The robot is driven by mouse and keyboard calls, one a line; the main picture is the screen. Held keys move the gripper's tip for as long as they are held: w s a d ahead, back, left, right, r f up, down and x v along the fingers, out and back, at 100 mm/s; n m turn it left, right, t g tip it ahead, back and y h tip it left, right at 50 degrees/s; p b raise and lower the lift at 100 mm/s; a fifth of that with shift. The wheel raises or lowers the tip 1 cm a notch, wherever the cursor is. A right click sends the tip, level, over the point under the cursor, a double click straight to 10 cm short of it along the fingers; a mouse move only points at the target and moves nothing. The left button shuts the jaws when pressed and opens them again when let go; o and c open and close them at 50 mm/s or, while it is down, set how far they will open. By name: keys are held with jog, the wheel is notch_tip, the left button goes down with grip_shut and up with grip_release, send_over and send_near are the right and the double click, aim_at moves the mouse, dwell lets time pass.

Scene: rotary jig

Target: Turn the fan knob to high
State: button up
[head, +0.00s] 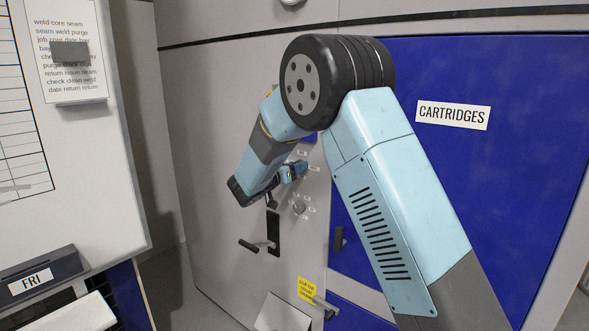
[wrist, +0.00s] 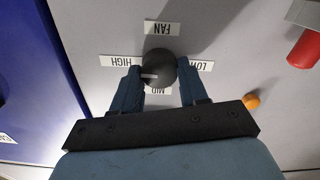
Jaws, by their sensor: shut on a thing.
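The fan knob (wrist: 160,66) is a round dark knob on a grey panel. In the wrist view it sits between the two blue fingers of my gripper (wrist: 161,82), which is shut on it. Labels surround it, upside down in this view: FAN (wrist: 161,28) above, HIGH (wrist: 121,62) to the left, LOW (wrist: 194,65) to the right and MID (wrist: 158,91) below, partly covered. A short white mark shows on the knob's lower left, towards the HIGH side. In the head view my gripper (head: 297,170) reaches the panel and hides the fan knob.
A second knob (head: 299,207) ringed by small labels is just below my gripper. A dark lever handle (head: 262,244) sticks out lower on the panel. The wrist view shows an orange button (wrist: 251,101) and a red part (wrist: 304,49) at right. A blue CARTRIDGES door (head: 520,170) is at right.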

jog(key=shift+f, duration=0.2)
jog(key=o, duration=1.1)
jog(key=shift+r, duration=0.1)
jog(key=shift+c, duration=0.2)
jog(key=shift+a, duration=0.1)
jog(key=v, duration=1.3)
jog(key=shift+s+a, duration=0.2)
jog(key=s+d+r+g+y, duration=0.1)
jog(key=s+d+r+g, duration=0.2)
jog(key=d, duration=0.6)
jog(key=s+d+r+g, duration=0.1)
jog(key=s+d+g, duration=0.35)
jog(key=d, duration=0.45)
jog(key=s+d+r+g+y, duration=0.1)
jog(key=s+d+g, duration=0.1)
jog(key=s+d, duration=0.5)
jog(key=s+d+n+y, duration=0.2)
jog(key=s+d+y, duration=0.1)
jog(key=s, duration=0.7)
jog(key=s+d+n+y, duration=0.2)
jog(key=s+d+y, duration=0.2)
jog(key=s, duration=0.6)
jog(key=shift+s+d+r+n+t+y, duration=0.2)
jog(key=shift+d+n+t+y, duration=0.2)
jog(key=shift+y, duration=0.6)
